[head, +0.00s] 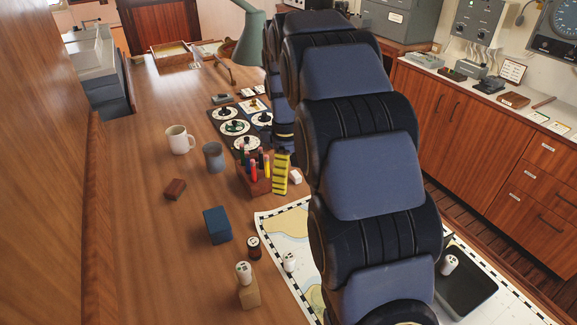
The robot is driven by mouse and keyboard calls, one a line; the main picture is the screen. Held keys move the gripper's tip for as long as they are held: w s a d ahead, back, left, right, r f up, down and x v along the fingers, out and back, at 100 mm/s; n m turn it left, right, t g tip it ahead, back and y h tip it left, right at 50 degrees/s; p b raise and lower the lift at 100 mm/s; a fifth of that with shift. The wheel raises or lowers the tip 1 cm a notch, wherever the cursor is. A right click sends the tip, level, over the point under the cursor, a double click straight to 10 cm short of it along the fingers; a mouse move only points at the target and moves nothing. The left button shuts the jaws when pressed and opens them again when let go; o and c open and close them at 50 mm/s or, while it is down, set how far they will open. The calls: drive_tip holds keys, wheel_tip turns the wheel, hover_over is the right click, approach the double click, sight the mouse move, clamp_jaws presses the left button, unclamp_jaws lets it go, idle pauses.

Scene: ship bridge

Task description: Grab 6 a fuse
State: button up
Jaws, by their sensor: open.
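Small white cylinders with dark marks on top look like the fuses. One (243,270) sits on a tan wooden block (249,294), one (289,261) stands on the chart (270,231), and one (448,265) is in the black tray (468,287). A dark, white-topped cylinder (253,247) stands on the table near the chart's left edge; I cannot tell if it is a fuse. My gripper (281,176) shows as a yellow ribbed finger beside the pen holder. The rest of it is hidden behind my arm. It is open, with no fuse visible at it, well behind the fuses.
A pen holder (256,183), grey cup (214,157), white mug (179,139), brown block (176,189) and blue box (217,225) stand on the table. Round dials (233,127) and a green lamp (250,36) are behind. Bare wood lies at left. My arm hides part of the chart.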

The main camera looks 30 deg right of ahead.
drive_tip(key=w+d+f+n, duration=0.2)
drive_tip(key=w+d+f, duration=0.1)
drive_tip(key=d+f, duration=0.3)
drive_tip(key=w+d+f+n, duration=0.3)
drive_tip(key=d+f, duration=0.2)
drive_tip(key=d, duration=0.1)
drive_tip(key=w+d+f+n+t, duration=0.1)
drive_tip(key=w+d+f+n, duration=0.2)
drive_tip(key=d+f, duration=0.3)
drive_tip(key=shift+w+d+f, duration=0.3)
drive_tip(key=shift+w+f, duration=0.05)
drive_tip(key=shift+w, duration=0.25)
drive_tip(key=shift+d+f+n, duration=0.15)
drive_tip(key=shift+f+n, duration=0.15)
drive_tip(key=shift+f, duration=0.35)
wheel_tip(320, 180, down, 7)
drive_tip(key=shift+s+d+r, duration=0.1)
drive_tip(key=shift+d, duration=0.05)
clamp_jaws()
